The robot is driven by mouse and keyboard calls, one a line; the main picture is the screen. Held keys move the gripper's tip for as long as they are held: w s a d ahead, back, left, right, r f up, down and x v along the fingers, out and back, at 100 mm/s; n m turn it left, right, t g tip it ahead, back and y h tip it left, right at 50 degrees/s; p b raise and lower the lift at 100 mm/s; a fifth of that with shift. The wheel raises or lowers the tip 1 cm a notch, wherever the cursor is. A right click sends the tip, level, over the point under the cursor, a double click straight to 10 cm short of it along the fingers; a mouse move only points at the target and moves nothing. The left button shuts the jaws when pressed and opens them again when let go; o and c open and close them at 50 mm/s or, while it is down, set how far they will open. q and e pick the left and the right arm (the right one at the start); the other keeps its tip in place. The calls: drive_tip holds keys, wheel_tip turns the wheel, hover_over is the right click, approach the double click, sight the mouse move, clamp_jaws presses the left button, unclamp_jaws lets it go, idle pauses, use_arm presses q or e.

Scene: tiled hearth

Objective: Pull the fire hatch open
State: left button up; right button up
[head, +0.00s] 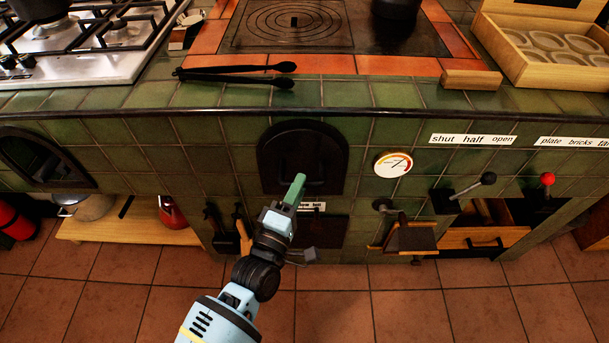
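The fire hatch (302,150) is a black arched door in the green tiled front, just below the worktop edge at the middle. It looks closed, and its lower part is partly covered by my gripper. My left gripper (296,188) reaches up from below, with its green fingers in front of the hatch's lower middle. I see the fingers nearly in line, so their gap is hidden. I cannot tell whether they touch the hatch or hold a handle. My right gripper is not in view.
Black tongs (238,74) lie on the worktop above the hatch. A round gauge (393,164) is on the tiles to the right, with a black-knobbed lever (466,190) and a red-knobbed lever (545,183) beyond. An arched dark opening (42,158) is at left. The floor in front is clear.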

use_arm(q)
drive_tip(key=shift+x, duration=2)
drive_tip(key=shift+c, duration=0.4)
clamp_jaws()
